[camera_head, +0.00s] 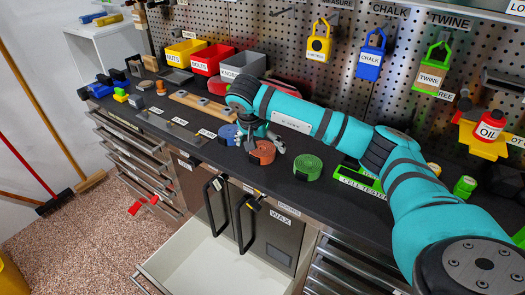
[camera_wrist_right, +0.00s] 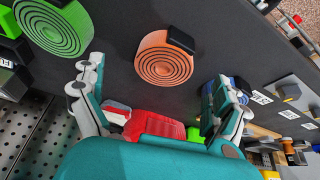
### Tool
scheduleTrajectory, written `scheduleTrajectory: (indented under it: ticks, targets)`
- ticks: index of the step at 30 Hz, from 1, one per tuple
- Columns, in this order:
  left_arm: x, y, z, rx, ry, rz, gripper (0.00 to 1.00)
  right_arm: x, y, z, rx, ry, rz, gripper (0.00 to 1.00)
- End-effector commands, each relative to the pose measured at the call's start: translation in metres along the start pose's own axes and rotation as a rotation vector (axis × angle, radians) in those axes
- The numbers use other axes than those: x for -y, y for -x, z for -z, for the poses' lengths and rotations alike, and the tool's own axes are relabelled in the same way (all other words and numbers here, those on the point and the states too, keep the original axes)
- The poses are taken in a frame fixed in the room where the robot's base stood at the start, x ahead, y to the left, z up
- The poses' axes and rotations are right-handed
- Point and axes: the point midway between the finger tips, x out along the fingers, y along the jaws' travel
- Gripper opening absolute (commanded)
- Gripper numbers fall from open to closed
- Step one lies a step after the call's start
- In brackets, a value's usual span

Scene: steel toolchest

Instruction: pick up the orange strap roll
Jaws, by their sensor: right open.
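The orange strap roll (camera_head: 263,154) lies flat on the dark worktop, between a blue roll and a green roll. In the right wrist view the orange roll (camera_wrist_right: 160,66) shows its spiral face, with a black tab on its edge. My right gripper (camera_head: 260,139) is open and empty above the orange roll. In the wrist view the fingers of the right gripper (camera_wrist_right: 160,72) stand on either side of the roll, apart from it. My left gripper is not in view.
The green strap roll (camera_head: 307,167) lies to the right and the blue strap roll (camera_head: 227,134) to the left, both close to the gripper. Yellow, red and grey bins (camera_head: 243,65) stand behind. An open drawer (camera_head: 205,262) sticks out below the worktop.

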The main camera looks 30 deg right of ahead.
Motion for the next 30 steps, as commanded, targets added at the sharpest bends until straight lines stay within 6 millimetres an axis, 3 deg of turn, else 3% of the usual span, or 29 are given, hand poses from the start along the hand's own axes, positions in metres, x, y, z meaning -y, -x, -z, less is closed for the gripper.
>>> scheduleTrajectory:
  ticks: [12,20,30]
  targets:
    - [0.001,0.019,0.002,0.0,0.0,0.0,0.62,0.006,-0.049,0.006,0.002,-0.001,-0.001,1.0]
    - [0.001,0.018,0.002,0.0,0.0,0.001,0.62,0.006,-0.053,0.005,0.001,0.0,0.001,1.0]
    - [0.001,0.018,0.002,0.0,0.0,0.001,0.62,0.006,-0.052,0.005,0.001,0.0,0.001,0.57]
